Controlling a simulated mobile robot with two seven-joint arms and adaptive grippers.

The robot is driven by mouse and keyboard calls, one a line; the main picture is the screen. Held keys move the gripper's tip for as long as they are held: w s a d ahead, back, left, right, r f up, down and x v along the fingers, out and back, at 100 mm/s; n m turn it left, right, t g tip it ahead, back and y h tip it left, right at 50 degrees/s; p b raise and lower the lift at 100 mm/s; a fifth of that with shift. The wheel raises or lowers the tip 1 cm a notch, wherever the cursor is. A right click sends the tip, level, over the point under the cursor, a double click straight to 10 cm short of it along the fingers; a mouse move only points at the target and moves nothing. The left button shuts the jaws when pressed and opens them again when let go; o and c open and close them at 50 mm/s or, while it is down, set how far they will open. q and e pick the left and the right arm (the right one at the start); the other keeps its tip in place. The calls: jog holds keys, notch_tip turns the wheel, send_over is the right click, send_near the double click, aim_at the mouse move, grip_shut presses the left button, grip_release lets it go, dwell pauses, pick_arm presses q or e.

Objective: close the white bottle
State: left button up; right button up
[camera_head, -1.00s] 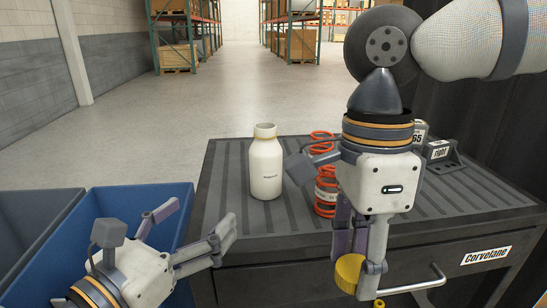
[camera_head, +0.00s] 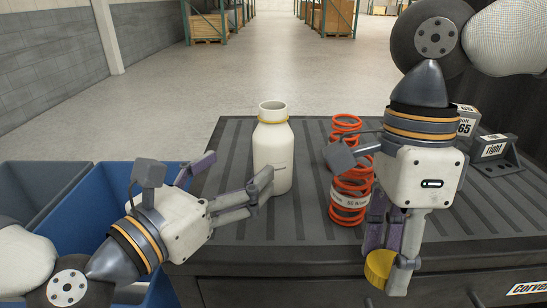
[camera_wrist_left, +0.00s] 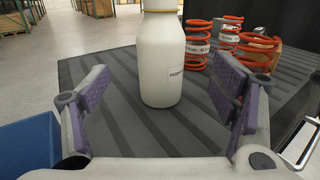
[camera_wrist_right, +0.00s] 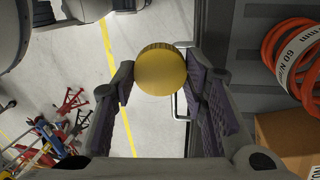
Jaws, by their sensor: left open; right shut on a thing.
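The white bottle (camera_head: 272,150) stands upright and uncapped on the dark ribbed worktop, with a thin yellow ring at its neck. My left gripper (camera_head: 236,198) is open beside the bottle's lower left side. In the left wrist view, the bottle (camera_wrist_left: 161,60) stands ahead, between the spread fingers (camera_wrist_left: 160,98) but beyond their tips. My right gripper (camera_head: 385,262) points down, shut on a yellow cap (camera_head: 378,268) in front of the worktop's front edge. The cap also shows in the right wrist view (camera_wrist_right: 160,70), held between the fingertips.
Orange coil springs (camera_head: 350,180) stand right of the bottle, close to my right gripper. A grey bracket (camera_head: 495,152) marked "right" and a box marked 65 (camera_head: 466,120) sit at the right. A blue bin (camera_head: 95,215) is at the left. The worktop behind the bottle is clear.

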aim_at(262, 150)
pick_arm(q)
jog(key=shift+w+d+f+b, duration=0.35)
jog(key=shift+w+f, duration=0.1)
jog(key=shift+f, duration=0.15)
pick_arm(e)
notch_tip(262, 150, down, 3)
jog(key=shift+w+f+g, duration=0.1)
jog(key=shift+w+g, duration=0.05)
jog(key=shift+g, duration=0.15)
pick_arm(q)
jog(key=w+d, duration=0.1)
jog(key=w+r, duration=0.1)
jog(key=shift+w+d+p, duration=0.35)
pick_arm(e)
jog(key=shift+r, duration=0.75)
pick_arm(q)
jog(key=shift+w+d, duration=0.25)
jog(key=shift+w, duration=0.15)
jog(key=shift+w+d+r, duration=0.15)
jog(key=shift+w+d, duration=0.1)
jog(key=shift+w, duration=0.05)
pick_arm(e)
jog(key=shift+r, duration=0.2)
pick_arm(q)
jog(key=x, duration=0.4)
jog(key=shift+w+d+r, duration=0.1)
jog(key=shift+w+d, duration=0.05)
jog(key=shift+w, duration=0.05)
pick_arm(e)
jog(key=shift+r, duration=0.25)
